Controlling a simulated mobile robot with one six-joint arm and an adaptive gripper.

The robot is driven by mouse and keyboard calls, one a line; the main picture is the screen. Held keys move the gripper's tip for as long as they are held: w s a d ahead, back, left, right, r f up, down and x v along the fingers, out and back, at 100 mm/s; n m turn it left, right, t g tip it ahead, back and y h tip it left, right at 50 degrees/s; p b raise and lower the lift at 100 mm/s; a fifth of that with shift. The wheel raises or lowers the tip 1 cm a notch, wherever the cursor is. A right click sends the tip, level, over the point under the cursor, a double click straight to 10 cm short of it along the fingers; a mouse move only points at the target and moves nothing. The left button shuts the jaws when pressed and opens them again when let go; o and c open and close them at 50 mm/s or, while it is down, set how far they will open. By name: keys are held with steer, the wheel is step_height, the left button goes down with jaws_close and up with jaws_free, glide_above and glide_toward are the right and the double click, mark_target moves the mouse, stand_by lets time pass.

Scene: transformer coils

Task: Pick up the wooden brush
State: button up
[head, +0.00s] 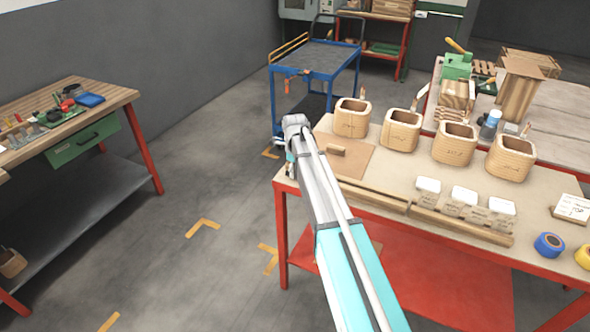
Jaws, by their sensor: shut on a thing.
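My arm reaches up from the bottom of the head view to the left end of the workbench (395,184). My gripper (291,168) shows only as a small dark part below the wrist, beside the bench's left edge. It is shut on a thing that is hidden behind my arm. I cannot make out a wooden brush for certain. A small wooden block (337,150) lies on a flat brown board (356,163) just right of my wrist.
Several wooden coil frames (401,130) stand along the bench's back. Several pale blocks (463,200) stand nearer the front, behind wooden strips (459,226). Tape rolls (549,245) lie at right. A blue cart (318,62) stands behind. Floor is clear between the benches.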

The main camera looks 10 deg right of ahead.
jaws_close()
steer(key=shift+r, duration=0.2)
step_height(320, 180, up, 2)
steer(key=p, duration=0.2)
steer(key=shift+r+p, duration=0.15)
steer(key=shift+p, duration=0.2)
steer(key=s+r+p, duration=1)
steer(key=s, duration=0.4)
steer(key=shift+r, duration=0.15)
steer(key=shift+d, duration=0.1)
